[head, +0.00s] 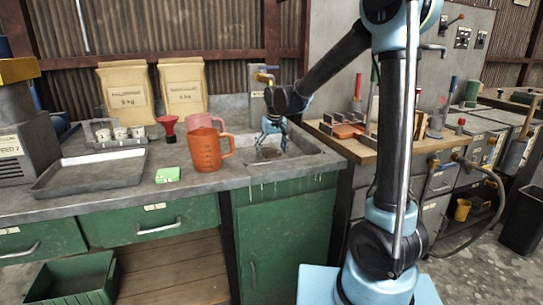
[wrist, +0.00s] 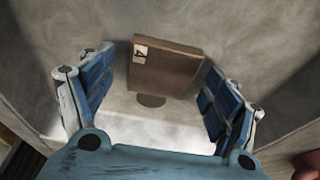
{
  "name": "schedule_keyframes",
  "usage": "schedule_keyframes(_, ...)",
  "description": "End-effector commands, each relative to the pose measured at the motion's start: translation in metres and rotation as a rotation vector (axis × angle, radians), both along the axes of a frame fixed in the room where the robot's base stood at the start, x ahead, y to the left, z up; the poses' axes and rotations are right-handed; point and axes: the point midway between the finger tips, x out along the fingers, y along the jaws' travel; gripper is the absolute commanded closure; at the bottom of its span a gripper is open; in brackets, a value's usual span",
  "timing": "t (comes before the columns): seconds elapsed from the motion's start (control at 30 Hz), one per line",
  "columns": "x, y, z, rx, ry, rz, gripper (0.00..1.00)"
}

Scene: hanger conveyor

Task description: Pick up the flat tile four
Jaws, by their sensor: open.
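The flat tile four (wrist: 167,66) is a brown rectangular tile with a small white label reading 4 at its upper left corner. It lies at the sink basin, beside a dark round drain (wrist: 150,100). My gripper (wrist: 158,75) is open, with one blue-padded finger on each side of the tile and a gap showing to both. I cannot tell how far above the tile the fingertips are.
An orange measuring jug (head: 206,152) stands close left of the sink, with a pink jug (head: 200,121) and red funnel (head: 168,128) behind. A metal tray (head: 90,178) and green sponge (head: 168,175) are further left.

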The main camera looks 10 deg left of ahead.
Motion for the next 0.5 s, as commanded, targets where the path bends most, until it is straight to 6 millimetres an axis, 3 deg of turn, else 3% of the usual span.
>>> schedule_keyframes(0.13, -0.0001, -0.0001, 0.0002, 0.000, 0.000, 0.000, 0.21)
schedule_keyframes(0.33, -0.0002, -0.0001, 0.0004, 0.000, 0.000, 0.000, 0.66)
schedule_keyframes(0.5, -0.0002, -0.0001, 0.0005, 0.000, 0.000, 0.000, 0.73)
